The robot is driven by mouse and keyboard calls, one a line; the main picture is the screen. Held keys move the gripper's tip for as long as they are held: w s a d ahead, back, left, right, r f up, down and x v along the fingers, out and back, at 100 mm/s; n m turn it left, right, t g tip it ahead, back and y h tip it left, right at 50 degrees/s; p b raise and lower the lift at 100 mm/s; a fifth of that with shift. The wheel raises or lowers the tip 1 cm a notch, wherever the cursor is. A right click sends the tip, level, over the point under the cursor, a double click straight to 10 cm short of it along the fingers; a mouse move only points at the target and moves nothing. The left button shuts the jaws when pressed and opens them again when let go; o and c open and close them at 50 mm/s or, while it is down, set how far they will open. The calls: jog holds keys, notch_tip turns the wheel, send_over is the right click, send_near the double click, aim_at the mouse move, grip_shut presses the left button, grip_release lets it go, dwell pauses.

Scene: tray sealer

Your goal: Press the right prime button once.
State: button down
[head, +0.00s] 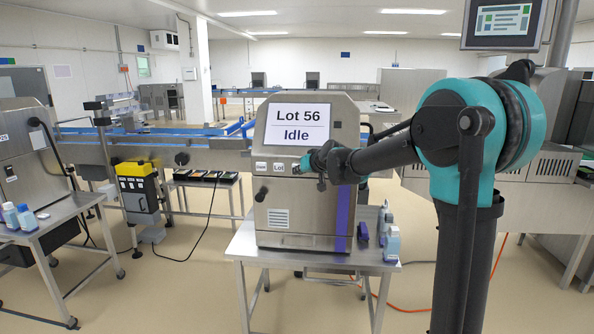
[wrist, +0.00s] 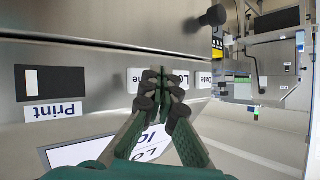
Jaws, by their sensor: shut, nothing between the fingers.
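The grey steel machine (head: 300,215) has a screen (head: 297,125) reading "Lot 56 Idle" and a row of small white buttons below it. The left button (head: 261,167) has an unclear label; the one beside it is labelled "Lot" (head: 279,168). My gripper (head: 302,168) is at the right end of this row and covers what lies behind it. In the wrist view my gripper (wrist: 163,76) is shut and empty, its tips before a white button (wrist: 137,80) with its label partly hidden. Contact cannot be told. No label reading "prime" is legible.
In the wrist view a black switch (wrist: 52,83) sits above a "Print" label (wrist: 56,112). A black knob (head: 261,192) protrudes below the buttons. Small bottles (head: 391,242) stand on the steel table (head: 262,258) at right. Another table (head: 50,228) is at left.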

jog(key=s, duration=0.5)
jog(key=shift+a, duration=0.1)
dwell(0.3)
dwell(0.4)
jog(key=s+d+f+m+g+h, duration=0.1)
jog(key=s+d+f+g+h, duration=0.1)
jog(key=s+d+f, duration=0.6)
jog(key=s+d+f+m+g+h, duration=0.2)
jog(key=s+d+f, duration=0.7)
jog(key=s, duration=0.7)
jog(key=s+d+f+m+g+h, duration=0.1)
jog(key=s+d+f+h, duration=0.2)
jog(key=s+d+f, duration=0.6)
jog(key=s+d, duration=0.2)
jog(key=s, duration=0.1)
jog(key=shift+d+g, duration=0.3)
jog(key=shift+g, duration=0.1)
jog(key=shift+f, duration=0.1)
